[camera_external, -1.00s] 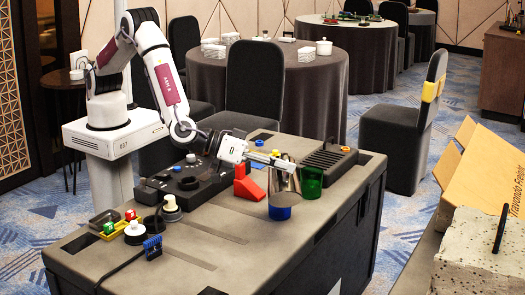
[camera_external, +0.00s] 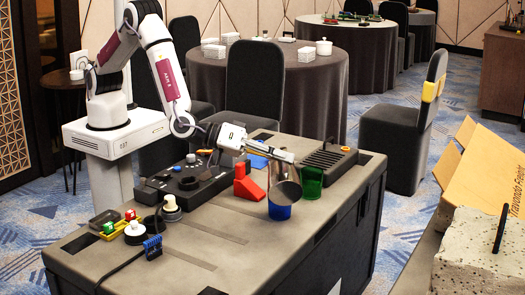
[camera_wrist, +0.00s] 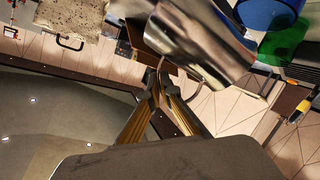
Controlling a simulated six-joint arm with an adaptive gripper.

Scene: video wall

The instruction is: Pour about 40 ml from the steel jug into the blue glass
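The steel jug (camera_external: 286,184) is held up at the right end of the table and tilted; it also shows large in the wrist view (camera_wrist: 200,42). My gripper (camera_external: 290,157) is at its upper part, and in the wrist view its fingers (camera_wrist: 158,92) are closed together at the jug's handle. The blue glass (camera_external: 280,211) stands on the table just below the jug, partly covered by it, and shows at the wrist view's top edge (camera_wrist: 268,12). No stream of liquid can be made out, and the level in the glass is hidden.
A green glass (camera_external: 311,182) stands close to the right of the jug. A red wedge-shaped block (camera_external: 249,184) is to the left. A black device with a grille (camera_external: 328,159) lies behind. The table's front middle is clear.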

